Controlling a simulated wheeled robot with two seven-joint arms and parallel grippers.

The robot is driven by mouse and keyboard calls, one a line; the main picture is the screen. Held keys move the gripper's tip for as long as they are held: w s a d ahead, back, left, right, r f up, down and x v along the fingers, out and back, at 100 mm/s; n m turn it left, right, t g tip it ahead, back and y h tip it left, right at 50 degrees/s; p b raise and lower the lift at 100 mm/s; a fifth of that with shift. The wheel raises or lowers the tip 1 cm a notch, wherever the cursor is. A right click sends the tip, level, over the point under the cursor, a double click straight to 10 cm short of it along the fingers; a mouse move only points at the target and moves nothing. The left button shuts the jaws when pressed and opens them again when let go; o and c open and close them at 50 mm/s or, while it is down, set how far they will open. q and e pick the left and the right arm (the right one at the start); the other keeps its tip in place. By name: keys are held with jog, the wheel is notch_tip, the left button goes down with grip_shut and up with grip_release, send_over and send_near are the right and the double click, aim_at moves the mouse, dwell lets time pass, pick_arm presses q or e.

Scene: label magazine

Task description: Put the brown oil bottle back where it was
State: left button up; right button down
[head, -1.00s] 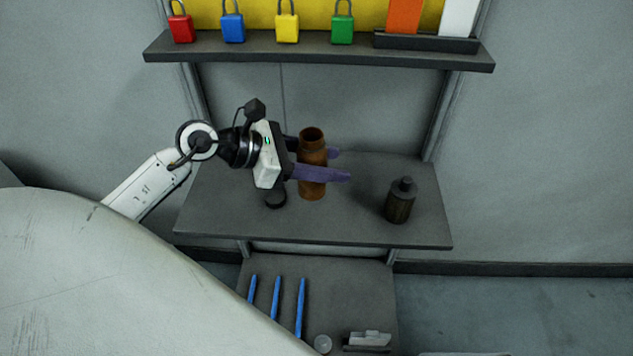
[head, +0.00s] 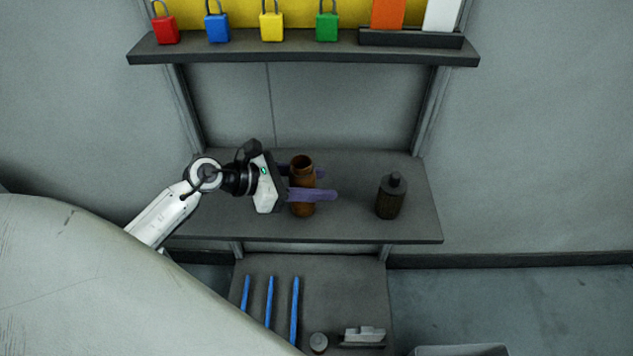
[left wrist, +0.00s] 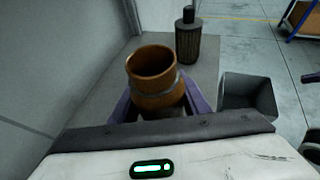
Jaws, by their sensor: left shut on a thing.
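The brown oil bottle (head: 302,168) is upright, with an open top, at the middle shelf (head: 350,228). My left gripper (head: 318,186) comes in from the left and is shut on the bottle, its purple fingers on either side of it. In the left wrist view the bottle (left wrist: 155,75) stands between the fingers, its lower part hidden. I cannot tell whether its base touches the shelf.
A dark bottle with a black cap (head: 391,197) stands to the right on the same shelf. An upper shelf (head: 300,55) holds red, blue, yellow and green padlocks. A lower shelf (head: 262,268) holds blue sticks. A grey bin (left wrist: 247,95) stands beyond the shelf.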

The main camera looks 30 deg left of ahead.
pick_arm(q)
jog(key=shift+f, duration=0.15)
jog(key=o, duration=1.3)
jog(key=shift+r, duration=0.2)
jog(key=v, duration=1.2)
jog(key=shift+b, duration=0.4)
